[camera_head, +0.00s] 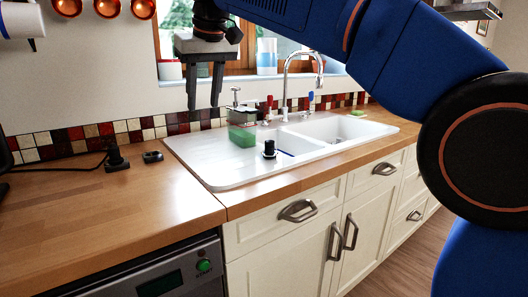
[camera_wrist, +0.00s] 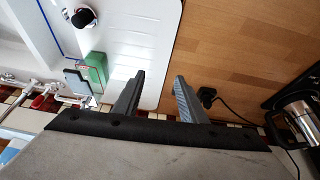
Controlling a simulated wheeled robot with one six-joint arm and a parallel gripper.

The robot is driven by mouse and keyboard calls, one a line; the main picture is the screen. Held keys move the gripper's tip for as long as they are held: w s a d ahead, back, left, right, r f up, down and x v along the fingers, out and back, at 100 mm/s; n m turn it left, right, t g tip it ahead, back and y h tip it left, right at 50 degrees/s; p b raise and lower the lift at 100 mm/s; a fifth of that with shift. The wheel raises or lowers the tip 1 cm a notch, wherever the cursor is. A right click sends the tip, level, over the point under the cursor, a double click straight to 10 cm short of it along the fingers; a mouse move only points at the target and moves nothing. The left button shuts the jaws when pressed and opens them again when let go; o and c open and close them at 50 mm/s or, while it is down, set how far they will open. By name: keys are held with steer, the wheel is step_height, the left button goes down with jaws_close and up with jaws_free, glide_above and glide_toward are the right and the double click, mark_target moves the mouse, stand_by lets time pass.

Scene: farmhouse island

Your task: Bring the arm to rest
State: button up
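My gripper (camera_head: 204,104) hangs from my blue arm in the upper left of the head view, with its two fingers pointing down. In the wrist view my gripper (camera_wrist: 160,76) shows its two fingers apart, with nothing between them. It is in the air above the counter and the left edge of the white sink, touching nothing that I can see.
The white sink (camera_head: 210,155) with a faucet (camera_head: 286,80) is set in the wooden counter (camera_head: 100,210). A black plug (camera_head: 115,158) lies on the left. The counter's front left is clear.

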steer(key=s+d+f+m, duration=0.15)
steer(key=d+f, duration=0.25)
steer(key=d, duration=0.5)
steer(key=s+d+f+m+h, duration=0.1)
steer(key=s+d+f, duration=0.25)
steer(key=d, duration=0.65)
steer(key=s+d+f+m, duration=0.1)
steer(key=s+d+f, duration=0.1)
steer(key=d+f, duration=0.5)
steer(key=s+d+f+m, duration=0.2)
steer(key=s+d+f, duration=0.7)
steer(key=s+f, duration=0.1)
steer(key=s+d+f+m+h, duration=0.1)
steer(key=s+d+f+m, duration=0.1)
steer(key=s+d+f, duration=0.6)
step_height(320, 180, down, 6)
steer(key=shift+s+d+r+t, duration=0.25)
steer(key=shift+s+d+t, duration=0.15)
steer(key=shift+s, duration=0.6)
